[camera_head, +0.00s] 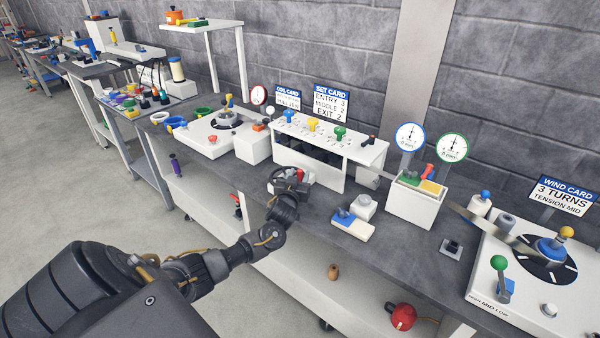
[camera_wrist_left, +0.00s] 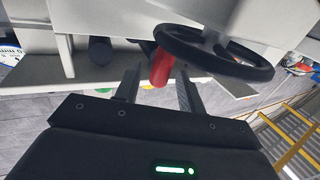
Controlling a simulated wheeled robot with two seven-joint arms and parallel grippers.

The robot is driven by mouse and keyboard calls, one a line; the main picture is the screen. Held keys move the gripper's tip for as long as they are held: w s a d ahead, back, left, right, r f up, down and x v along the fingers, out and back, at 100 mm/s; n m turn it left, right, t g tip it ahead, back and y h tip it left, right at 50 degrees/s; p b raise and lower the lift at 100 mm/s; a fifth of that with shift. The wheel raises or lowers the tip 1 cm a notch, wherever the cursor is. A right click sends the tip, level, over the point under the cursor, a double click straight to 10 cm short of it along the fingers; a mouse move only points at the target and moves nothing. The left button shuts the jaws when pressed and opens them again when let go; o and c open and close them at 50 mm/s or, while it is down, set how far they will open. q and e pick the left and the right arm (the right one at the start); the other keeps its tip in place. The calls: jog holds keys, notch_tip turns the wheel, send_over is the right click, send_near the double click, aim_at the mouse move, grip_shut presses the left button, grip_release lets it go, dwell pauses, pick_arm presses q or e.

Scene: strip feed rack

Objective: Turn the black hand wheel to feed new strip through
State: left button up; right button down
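The black hand wheel (camera_wrist_left: 212,52) is a dark ring on a light hub, close ahead at the upper right of the left wrist view. Its red handle (camera_wrist_left: 161,68) hangs at the near left of the rim. My left gripper (camera_wrist_left: 158,88) is open, with one finger on each side of the red handle and gaps visible. In the head view my left gripper (camera_head: 288,186) is at the front of the white strip rack (camera_head: 310,168), and the wheel is mostly hidden there by the dark gripper. My right gripper does not show.
A white bin (camera_head: 415,205) and the winding unit (camera_head: 510,285) stand further right. The coil unit (camera_head: 208,140) is to the left. The bench's front edge runs beside my arm.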

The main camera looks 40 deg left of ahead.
pick_arm(q)
jog(key=shift+x, duration=0.9)
grip_shut()
jog(key=shift+w+f, duration=0.1)
